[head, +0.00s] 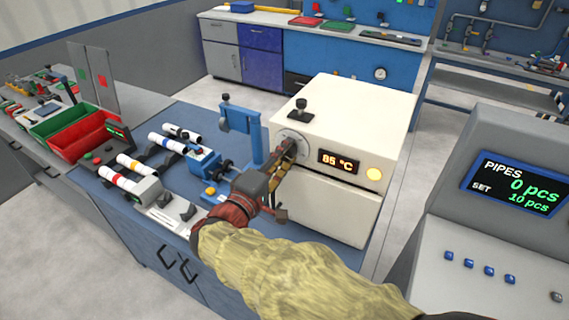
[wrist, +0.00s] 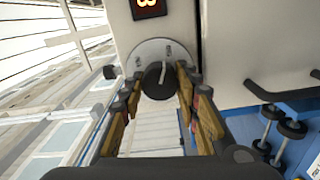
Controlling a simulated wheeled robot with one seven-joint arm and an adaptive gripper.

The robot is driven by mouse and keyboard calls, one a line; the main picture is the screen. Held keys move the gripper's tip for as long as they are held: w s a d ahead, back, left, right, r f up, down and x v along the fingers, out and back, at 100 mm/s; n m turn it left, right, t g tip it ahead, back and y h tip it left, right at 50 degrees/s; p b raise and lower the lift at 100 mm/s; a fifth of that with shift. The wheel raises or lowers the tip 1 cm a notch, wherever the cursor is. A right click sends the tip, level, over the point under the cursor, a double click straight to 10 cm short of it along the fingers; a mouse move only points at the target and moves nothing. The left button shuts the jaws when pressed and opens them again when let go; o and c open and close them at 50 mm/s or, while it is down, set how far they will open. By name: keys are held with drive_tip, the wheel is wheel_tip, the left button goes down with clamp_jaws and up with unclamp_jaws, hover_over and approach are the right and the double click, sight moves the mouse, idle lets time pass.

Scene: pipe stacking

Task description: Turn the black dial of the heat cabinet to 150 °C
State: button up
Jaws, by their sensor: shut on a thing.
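The heat cabinet (head: 323,217) is a cream box on the blue bench. Its orange display (head: 340,162) reads 85 °C. My gripper (head: 286,152) is at the upper left of the cabinet's front, over the round grey dial plate (head: 287,138). In the wrist view the black dial (wrist: 158,82) with a pale pointer line sits on the grey plate (wrist: 160,50). The fingers of my gripper (wrist: 157,88) stand on both sides of the dial and are shut on it. In the head view the gripper mostly hides the dial.
A yellow round lamp (head: 374,174) is right of the display. A blue upright fixture (head: 240,125) stands just left of the cabinet. White pipes with coloured bands (head: 120,178) lie on the bench at left. A grey console (head: 500,200) stands at right.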

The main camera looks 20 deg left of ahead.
drive_tip(key=shift+f+m, duration=0.2)
drive_tip(key=shift+m, duration=0.4)
drive_tip(key=shift+m+b, duration=0.3)
drive_tip(key=o, duration=1.1)
drive_tip(key=shift+r, duration=0.15)
drive_tip(key=shift+o, duration=0.2)
drive_tip(key=s+a, duration=0.1)
drive_tip(key=s, duration=1.1)
drive_tip(key=shift+a, duration=0.1)
